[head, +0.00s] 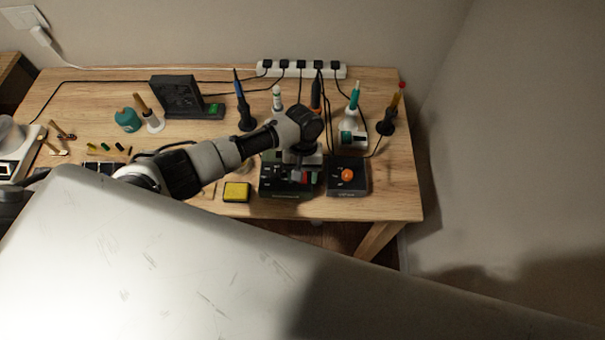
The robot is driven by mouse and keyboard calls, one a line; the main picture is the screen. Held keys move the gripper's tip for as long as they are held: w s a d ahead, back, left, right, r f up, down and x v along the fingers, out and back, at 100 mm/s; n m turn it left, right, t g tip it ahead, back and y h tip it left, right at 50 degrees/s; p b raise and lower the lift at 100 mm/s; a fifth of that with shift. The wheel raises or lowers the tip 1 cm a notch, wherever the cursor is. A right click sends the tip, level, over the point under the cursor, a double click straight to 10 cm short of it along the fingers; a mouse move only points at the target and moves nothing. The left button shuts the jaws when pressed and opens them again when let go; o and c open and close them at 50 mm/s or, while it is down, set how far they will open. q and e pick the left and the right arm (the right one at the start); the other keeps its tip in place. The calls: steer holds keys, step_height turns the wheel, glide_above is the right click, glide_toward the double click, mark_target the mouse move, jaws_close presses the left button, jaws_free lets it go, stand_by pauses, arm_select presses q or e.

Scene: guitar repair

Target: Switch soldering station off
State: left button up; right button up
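Two dark boxes stand side by side near the table's front right. The left dark box (272,188) carries small red and green parts on top, and my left gripper (302,165) hangs over its rear. The gripper and wrist hide part of that box. I cannot tell whether the gripper touches it or whether its fingers are open. The right dark box (347,187) has a round orange knob (347,174). I cannot tell from the labels which box is the soldering station, nor the switch position. My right gripper is not in view.
Behind stand a power strip (265,69) with several plugs, a blue-handled iron in a holder (242,104), more tools in stands (387,123), and a dark fan unit (177,96). A yellow sponge (236,191) lies left of the boxes. Bare wood (396,185) shows at the right.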

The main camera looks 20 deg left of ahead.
arm_select(q)
steer(key=d+b+v, duration=0.1)
steer(key=v, duration=0.9)
steer(key=shift+a+r, duration=0.15)
steer(key=shift+a, duration=0.35)
steer(key=shift+w, duration=0.1)
